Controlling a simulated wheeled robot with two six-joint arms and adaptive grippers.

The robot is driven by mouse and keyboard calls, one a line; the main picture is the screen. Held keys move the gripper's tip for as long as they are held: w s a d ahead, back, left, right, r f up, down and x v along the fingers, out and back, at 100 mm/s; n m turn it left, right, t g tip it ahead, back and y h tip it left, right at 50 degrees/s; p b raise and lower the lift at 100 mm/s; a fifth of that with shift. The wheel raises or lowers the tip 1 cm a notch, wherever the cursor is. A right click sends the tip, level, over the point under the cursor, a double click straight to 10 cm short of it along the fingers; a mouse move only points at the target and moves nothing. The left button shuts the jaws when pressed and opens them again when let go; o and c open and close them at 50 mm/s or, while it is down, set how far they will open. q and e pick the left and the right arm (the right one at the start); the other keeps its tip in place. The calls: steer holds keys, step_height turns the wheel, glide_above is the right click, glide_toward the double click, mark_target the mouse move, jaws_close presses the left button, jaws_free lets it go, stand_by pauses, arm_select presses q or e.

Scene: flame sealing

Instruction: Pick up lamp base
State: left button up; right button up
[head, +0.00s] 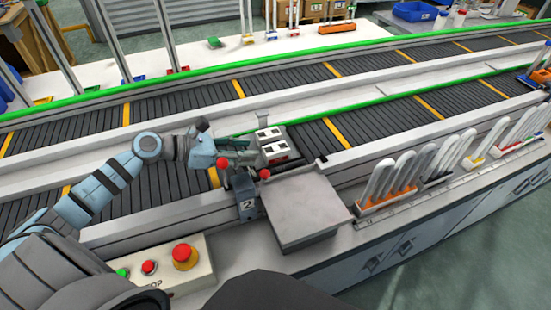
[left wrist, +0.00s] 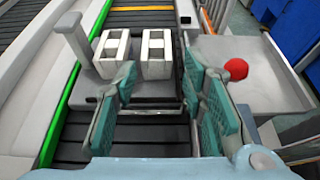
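A pale carrier with two white blocks (head: 270,134) sits on the near conveyor. The same white blocks (left wrist: 112,50) show side by side at the top of the left wrist view, each with a slot in its top. I cannot tell for sure which part is the lamp base. My left gripper (left wrist: 160,90) has teal fingers spread apart, with nothing visible held between them. Its fingertips point toward the carrier's near edge, short of the blocks. In the head view the gripper (head: 238,140) is beside the carrier's left side. My right gripper is not in view.
A flat grey plate (head: 305,208) lies right of the gripper, with a red ball (left wrist: 236,68) near it. A button box (head: 184,256) stands at front left. White U-shaped tubes stand in an orange-based rack (head: 385,206) at right. A green rail (left wrist: 62,120) runs along the conveyor.

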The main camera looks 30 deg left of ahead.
mark_target(277, 147)
arm_select(q)
steer(key=x, duration=0.4)
steer(key=shift+w+a+r, duration=0.15)
steer(key=shift+w, duration=0.3)
steer(key=p+x, duration=0.1)
steer(key=x, duration=0.1)
steer(key=shift+w+d, duration=0.15)
steer(key=shift+d, duration=0.25)
steer(key=shift+w+d+f, duration=0.25)
steer(key=shift+w, duration=0.05)
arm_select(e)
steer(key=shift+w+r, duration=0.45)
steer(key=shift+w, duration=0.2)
arm_select(q)
steer(key=shift+a, duration=0.1)
steer(key=c, duration=0.8)
steer(key=shift+r, duration=0.1)
